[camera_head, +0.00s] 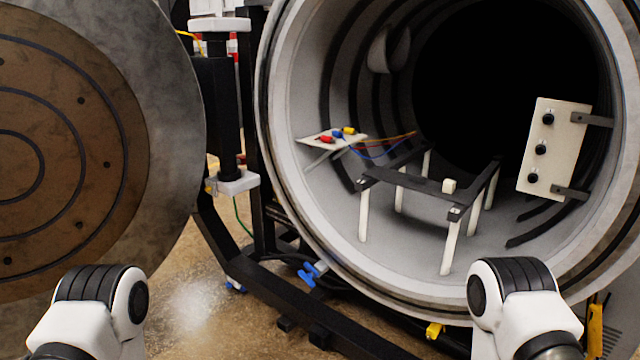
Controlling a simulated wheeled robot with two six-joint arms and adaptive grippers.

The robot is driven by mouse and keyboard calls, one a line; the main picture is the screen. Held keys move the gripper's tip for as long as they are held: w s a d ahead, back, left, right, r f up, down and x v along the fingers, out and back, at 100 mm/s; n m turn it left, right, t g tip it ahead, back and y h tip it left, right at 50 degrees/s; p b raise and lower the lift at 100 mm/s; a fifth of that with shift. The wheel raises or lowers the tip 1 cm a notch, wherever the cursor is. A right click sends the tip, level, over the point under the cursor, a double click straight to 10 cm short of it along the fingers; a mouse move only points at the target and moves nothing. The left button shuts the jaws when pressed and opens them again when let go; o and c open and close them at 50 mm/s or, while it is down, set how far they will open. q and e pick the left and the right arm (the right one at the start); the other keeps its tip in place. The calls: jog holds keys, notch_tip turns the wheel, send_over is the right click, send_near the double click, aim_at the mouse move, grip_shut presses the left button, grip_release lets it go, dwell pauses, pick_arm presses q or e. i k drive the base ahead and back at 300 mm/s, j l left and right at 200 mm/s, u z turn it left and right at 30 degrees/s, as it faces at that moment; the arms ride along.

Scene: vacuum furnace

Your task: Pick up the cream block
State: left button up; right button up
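Only the upper parts of my two arms show, at the bottom left and bottom right of the head view. Both are outside the chamber, well in front of the block. Neither gripper is in view. Nothing touches the block except the rack under it.
The open furnace door (150,130) fills the left. The chamber rim (290,215) surrounds the opening. A cream panel with black knobs (553,150) is on the right wall. A small plate (315,140) with red, blue and yellow connectors and wires is at the left wall.

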aim_at(449, 187)
jog(key=l+z, duration=0.2)
jog(key=l, duration=0.5)
jog(key=i+l+z, duration=0.2)
jog(key=l, duration=0.55)
jog(key=j+z, duration=0.1)
jog(key=z, duration=0.65)
